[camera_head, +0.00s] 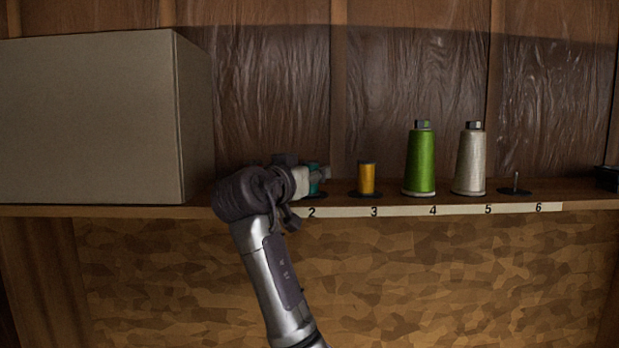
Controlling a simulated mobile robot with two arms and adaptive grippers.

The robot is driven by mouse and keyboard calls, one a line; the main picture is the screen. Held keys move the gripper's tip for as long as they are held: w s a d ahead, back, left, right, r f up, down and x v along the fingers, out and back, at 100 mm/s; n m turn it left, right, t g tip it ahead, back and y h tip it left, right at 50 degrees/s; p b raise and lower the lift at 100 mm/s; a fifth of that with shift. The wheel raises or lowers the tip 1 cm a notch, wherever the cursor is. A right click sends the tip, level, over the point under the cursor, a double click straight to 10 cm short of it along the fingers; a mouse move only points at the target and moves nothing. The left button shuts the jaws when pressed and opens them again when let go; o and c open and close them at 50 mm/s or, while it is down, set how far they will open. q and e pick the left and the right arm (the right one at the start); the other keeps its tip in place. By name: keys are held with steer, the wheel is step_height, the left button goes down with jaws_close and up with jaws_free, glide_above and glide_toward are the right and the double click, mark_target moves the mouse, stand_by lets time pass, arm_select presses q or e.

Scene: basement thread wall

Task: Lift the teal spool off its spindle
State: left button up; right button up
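The teal spool (315,186) is at position 2 on the shelf, mostly covered by my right gripper and wrist; only a narrow teal part shows. Its spindle is hidden, and its dark base disc shows at the shelf. My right gripper (316,174) is right at the spool, reaching in from the left, with a finger in front of the teal surface. Whether the fingers press on the spool or stand open around it cannot be told. My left gripper is not in view.
A large cardboard box (90,120) fills the shelf's left end. To the right stand a small yellow spool (366,179), a green cone (420,162), a pale cone (470,162) and an empty spindle (516,183). A dark object (607,178) sits at the right edge.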

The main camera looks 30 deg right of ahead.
steer(key=shift+d, duration=0.15)
steer(key=c, duration=0.4)
steer(key=shift+r, duration=0.15)
steer(key=shift+r+b, duration=0.55)
steer(key=shift+b, duration=0.05)
step_height(320, 180, up, 2)
steer(key=shift+r+b, duration=0.1)
steer(key=shift+b, duration=0.65)
steer(key=shift+s+d+r+b, duration=0.6)
steer(key=shift+s+r+b, duration=0.5)
steer(key=shift+s, duration=0.75)
steer(key=shift+s+d+r+b, duration=0.7)
steer(key=shift+s+r, duration=0.7)
steer(key=shift+s, duration=0.45)
steer(key=shift+s+d+r+b, duration=0.5)
steer(key=shift+s+r+b, duration=0.65)
steer(key=shift+s, duration=0.7)
